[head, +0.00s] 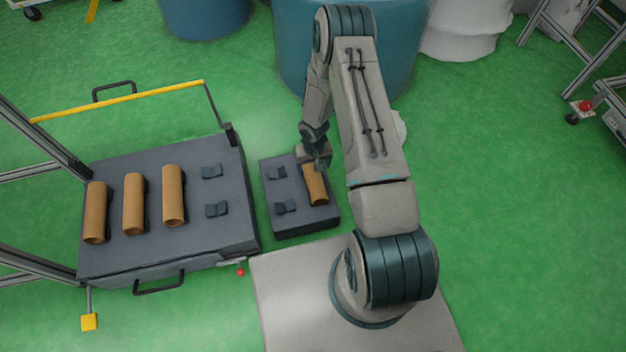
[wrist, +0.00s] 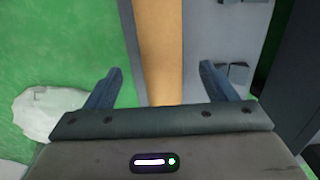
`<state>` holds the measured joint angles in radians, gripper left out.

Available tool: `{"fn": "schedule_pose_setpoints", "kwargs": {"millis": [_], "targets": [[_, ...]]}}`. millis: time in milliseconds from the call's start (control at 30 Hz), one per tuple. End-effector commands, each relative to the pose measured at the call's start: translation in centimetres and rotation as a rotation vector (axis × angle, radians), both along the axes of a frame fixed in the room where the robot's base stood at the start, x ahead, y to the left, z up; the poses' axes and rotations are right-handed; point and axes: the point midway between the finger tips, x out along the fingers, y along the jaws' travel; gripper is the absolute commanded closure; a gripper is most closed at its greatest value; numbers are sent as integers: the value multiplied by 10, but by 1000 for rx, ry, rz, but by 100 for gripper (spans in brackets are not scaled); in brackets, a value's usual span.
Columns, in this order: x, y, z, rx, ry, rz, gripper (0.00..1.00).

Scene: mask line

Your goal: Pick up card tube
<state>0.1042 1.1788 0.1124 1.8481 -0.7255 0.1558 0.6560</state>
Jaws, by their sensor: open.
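A brown card tube (head: 316,187) lies on the small dark tray (head: 290,225) beside the larger cart, at the tray's right side. My gripper (head: 318,160) is over the tube's far end in the head view and partly hides it. In the wrist view the tube (wrist: 160,50) runs between the two open fingers of my gripper (wrist: 160,85), with a gap on both sides. I cannot tell how far the fingers are above the tray. Several other card tubes (head: 134,203) lie in a row on the dark cart top (head: 205,150).
Empty dark holders (head: 278,173) stand on the small tray left of the tube, and more (head: 212,171) on the cart. A yellow rail (head: 120,101) runs along the cart's far side. A large blue drum (head: 290,60) stands behind the arm. Green floor is open at the right.

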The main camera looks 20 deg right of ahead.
Motion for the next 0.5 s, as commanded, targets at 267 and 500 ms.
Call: {"fn": "schedule_pose_setpoints", "kwargs": {"millis": [267, 500], "targets": [[0, -1, -29, -1, 0, -1, 22], [-3, 1, -52, -1, 1, -1, 22]]}}
